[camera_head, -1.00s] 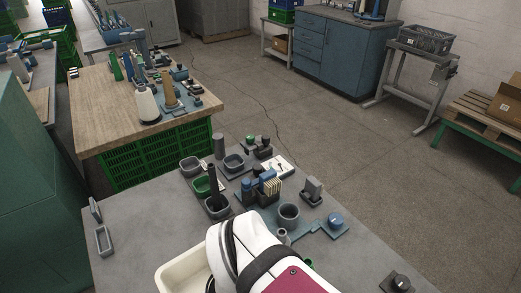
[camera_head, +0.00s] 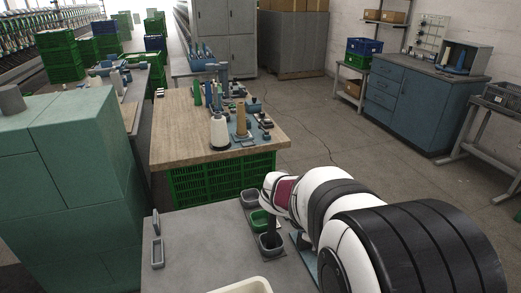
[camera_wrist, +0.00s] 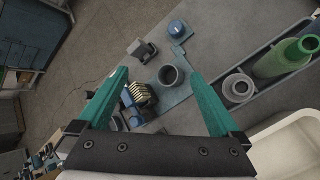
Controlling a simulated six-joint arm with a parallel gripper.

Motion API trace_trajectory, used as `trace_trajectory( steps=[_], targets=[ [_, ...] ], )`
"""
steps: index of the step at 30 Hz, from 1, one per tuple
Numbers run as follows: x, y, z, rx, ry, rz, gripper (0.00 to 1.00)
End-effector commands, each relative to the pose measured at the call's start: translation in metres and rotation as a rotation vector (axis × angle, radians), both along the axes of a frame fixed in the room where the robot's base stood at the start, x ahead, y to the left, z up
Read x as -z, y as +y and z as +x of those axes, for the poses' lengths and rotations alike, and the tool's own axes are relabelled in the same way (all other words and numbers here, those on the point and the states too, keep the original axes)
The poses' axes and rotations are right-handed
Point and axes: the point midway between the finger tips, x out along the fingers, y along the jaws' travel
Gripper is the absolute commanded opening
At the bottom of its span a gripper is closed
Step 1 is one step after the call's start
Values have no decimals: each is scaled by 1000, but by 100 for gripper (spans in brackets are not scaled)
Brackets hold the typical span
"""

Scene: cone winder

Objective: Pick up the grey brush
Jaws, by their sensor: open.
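My gripper (camera_wrist: 158,75) is open in the wrist view, with its two green fingers spread over the grey table (camera_wrist: 205,32). Nothing is held between them. A grey cup (camera_wrist: 171,76) on a blue-grey plate shows in the gap between the fingers, below them. I cannot make out a grey brush for certain in either view. A small grey block-like item (camera_wrist: 143,50) stands beyond the fingers, but I cannot tell what it is. In the head view my white arm covers the right part of the table and hides my gripper.
A black block with pale strips (camera_wrist: 143,94) sits by the left finger. A blue knob (camera_wrist: 177,29) stands farther off. A green bottle-shaped piece (camera_wrist: 287,58) and a cream bin (camera_wrist: 290,150) are at right.

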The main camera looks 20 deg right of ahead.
Motion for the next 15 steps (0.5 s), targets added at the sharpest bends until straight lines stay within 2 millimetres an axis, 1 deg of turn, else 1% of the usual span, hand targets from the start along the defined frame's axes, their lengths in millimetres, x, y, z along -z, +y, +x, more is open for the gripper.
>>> trace_trajectory(
  steps=[1, 3, 6, 9, 11, 14, 15],
  targets=[
    [15, -28, 14, -94, 152, -95, 100],
    [31, -64, 36, -242, 357, -227, 100],
    [51, -94, 59, -394, 566, -353, 100],
    [62, -107, 71, -467, 662, -411, 100],
    [71, -109, 73, -483, 683, -422, 100],
    [97, -109, 73, -487, 687, -422, 100],
    [109, -109, 73, -487, 687, -422, 100]
  ],
)
